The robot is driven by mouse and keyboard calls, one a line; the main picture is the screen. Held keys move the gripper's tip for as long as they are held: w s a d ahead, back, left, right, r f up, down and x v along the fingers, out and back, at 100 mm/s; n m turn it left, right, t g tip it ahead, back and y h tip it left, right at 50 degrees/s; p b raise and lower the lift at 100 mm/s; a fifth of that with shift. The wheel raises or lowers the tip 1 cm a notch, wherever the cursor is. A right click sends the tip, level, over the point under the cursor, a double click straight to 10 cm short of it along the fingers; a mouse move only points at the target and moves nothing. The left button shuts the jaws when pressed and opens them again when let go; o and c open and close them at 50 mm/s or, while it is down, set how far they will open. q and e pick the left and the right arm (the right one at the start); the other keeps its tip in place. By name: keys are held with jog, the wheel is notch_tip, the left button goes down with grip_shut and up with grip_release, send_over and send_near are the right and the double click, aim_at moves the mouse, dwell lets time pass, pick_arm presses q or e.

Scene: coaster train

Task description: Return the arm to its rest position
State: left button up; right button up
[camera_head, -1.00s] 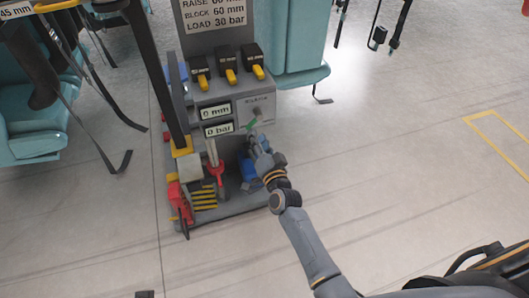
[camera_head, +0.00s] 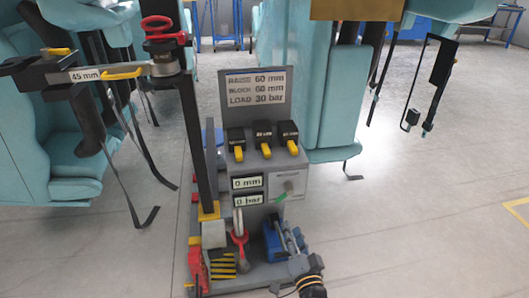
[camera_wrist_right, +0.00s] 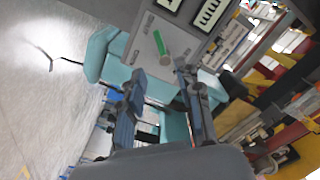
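My right gripper (camera_head: 291,237) is low in the head view, in front of the lower right of the grey control stand (camera_head: 255,94). In the right wrist view its two fingers (camera_wrist_right: 162,100) are apart with nothing held between them. The green lever (camera_head: 281,197) on the stand's panel is above the gripper in the head view. It also shows ahead of the fingertips in the wrist view (camera_wrist_right: 161,44), apart from them. My left gripper is not in view.
The stand carries three black-and-yellow switches (camera_head: 264,150) and displays reading 0 mm and 0 bar. A red-handled pump (camera_head: 239,237) and a blue item (camera_head: 272,241) sit on its base. Teal seats (camera_head: 75,165) flank it. Open floor (camera_head: 430,230) lies to the right.

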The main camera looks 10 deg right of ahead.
jog(key=s+a+f+n+g+y, duration=0.2)
jog(key=s+f+n+g+y, duration=0.1)
jog(key=s+f+n+g, duration=0.65)
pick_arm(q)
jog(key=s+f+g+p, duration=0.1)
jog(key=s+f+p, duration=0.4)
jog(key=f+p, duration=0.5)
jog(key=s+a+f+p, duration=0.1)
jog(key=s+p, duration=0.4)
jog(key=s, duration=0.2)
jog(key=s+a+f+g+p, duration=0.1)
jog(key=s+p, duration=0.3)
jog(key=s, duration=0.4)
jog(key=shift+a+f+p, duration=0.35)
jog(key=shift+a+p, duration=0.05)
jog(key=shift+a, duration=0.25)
pick_arm(e)
jog(key=s+d+f+g+h, duration=0.1)
jog(key=s+f, duration=0.5)
jog(key=s, duration=0.6)
jog(key=s+d+f+n+g+h, duration=0.1)
jog(key=s+d+f+g, duration=0.3)
jog(key=s, duration=0.9)
jog(key=s+d+f+g+h, duration=0.1)
jog(key=s+d+f, duration=0.4)
jog(key=s, duration=0.7)
notch_tip(320, 180, down, 3)
jog(key=shift+s+r+n+g+h, duration=0.1)
jog(key=shift+s+n+g+h, duration=0.25)
jog(key=shift+g, duration=0.4)
